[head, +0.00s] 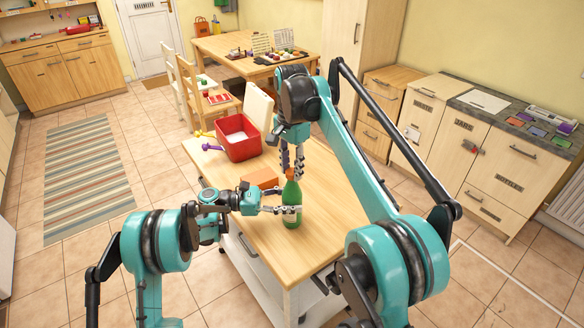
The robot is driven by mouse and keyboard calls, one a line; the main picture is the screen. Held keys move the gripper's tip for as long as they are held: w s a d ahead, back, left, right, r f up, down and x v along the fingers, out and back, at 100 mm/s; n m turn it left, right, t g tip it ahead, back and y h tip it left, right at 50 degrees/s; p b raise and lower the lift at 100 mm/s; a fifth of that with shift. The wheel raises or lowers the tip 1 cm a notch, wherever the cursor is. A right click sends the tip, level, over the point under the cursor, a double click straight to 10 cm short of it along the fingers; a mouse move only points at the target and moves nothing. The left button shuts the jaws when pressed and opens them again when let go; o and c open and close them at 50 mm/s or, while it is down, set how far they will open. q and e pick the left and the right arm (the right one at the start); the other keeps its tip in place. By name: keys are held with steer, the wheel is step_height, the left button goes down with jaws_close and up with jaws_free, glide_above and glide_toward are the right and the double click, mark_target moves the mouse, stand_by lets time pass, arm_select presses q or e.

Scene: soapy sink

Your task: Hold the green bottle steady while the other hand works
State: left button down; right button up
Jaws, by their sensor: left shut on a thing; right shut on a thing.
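The green bottle (291,203) stands upright on the wooden top of the counter unit (265,245). It has an orange cap or top (290,173). My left gripper (290,210) comes in from the left, low and level, and is shut around the bottle's body. My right gripper (292,174) points down from above and is shut on the orange top of the bottle. Its fingertips partly cover the top, so its exact shape is hard to tell.
A red bin (238,142) with white contents stands at the counter's far end, with a purple-handled thing (213,148) beside it. An orange-brown block (259,178) lies just behind my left gripper. The counter's near part is clear.

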steer(key=m, duration=1.2)
steer(key=shift+w, duration=0.1)
steer(key=m, duration=0.4)
steer(key=shift+m, duration=0.4)
steer(key=m, duration=0.5)
steer(key=o, duration=0.7)
steer(key=shift+o, duration=0.2)
